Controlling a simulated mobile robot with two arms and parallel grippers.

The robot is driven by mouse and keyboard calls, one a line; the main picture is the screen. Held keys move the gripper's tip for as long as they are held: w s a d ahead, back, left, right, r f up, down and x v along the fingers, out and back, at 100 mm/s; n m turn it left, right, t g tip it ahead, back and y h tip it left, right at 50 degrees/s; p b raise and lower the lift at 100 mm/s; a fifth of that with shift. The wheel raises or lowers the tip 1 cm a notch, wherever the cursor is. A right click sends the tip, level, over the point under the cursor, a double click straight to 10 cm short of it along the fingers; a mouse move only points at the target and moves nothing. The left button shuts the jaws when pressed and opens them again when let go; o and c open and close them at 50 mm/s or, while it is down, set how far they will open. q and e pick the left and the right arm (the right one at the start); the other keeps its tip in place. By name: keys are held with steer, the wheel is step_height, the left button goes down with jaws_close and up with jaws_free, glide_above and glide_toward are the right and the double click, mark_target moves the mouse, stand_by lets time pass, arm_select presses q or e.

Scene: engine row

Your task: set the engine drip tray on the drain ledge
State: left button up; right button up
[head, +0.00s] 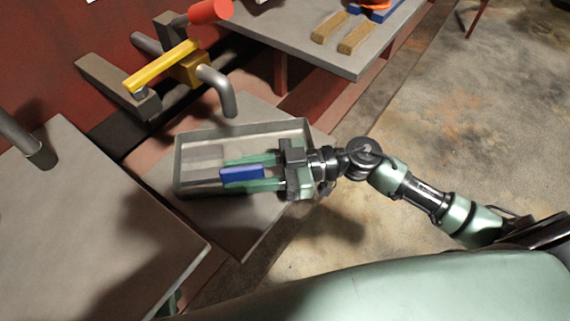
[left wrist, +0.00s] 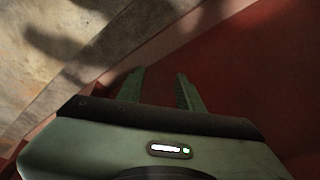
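The engine drip tray (head: 190,133) is a grey, shallow rectangular box. It appears to lie on the grey drain ledge (head: 242,235) in the head view, below the bent drain pipe; its underside is hidden. A blue block (head: 242,174) shows at the tray's near side. My right gripper (head: 232,173) comes in from the right over the tray. Its green fingers are apart, one on each side of the blue block; I cannot tell whether they press on it. My left gripper (left wrist: 160,82) shows in the left wrist view, fingers apart with nothing between them.
The grey pipe (head: 220,90) and yellow lever (head: 162,66) overhang the back of the ledge. A grey table (head: 90,225) stands at the left. Another table (head: 340,62) at the back holds wooden blocks (head: 355,37). Open floor (head: 450,110) lies to the right.

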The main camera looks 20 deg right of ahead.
steer(key=d, duration=0.3)
steer(key=s+d, duration=0.1)
steer(key=d, duration=0.5)
steer(key=shift+s+d, duration=0.3)
steer(key=shift+d, duration=0.1)
steer(key=shift+s+d, duration=0.1)
steer(key=shift+d, duration=0.45)
arm_select(q)
steer(key=shift+x, duration=0.75)
steer(key=shift+d, duration=0.1)
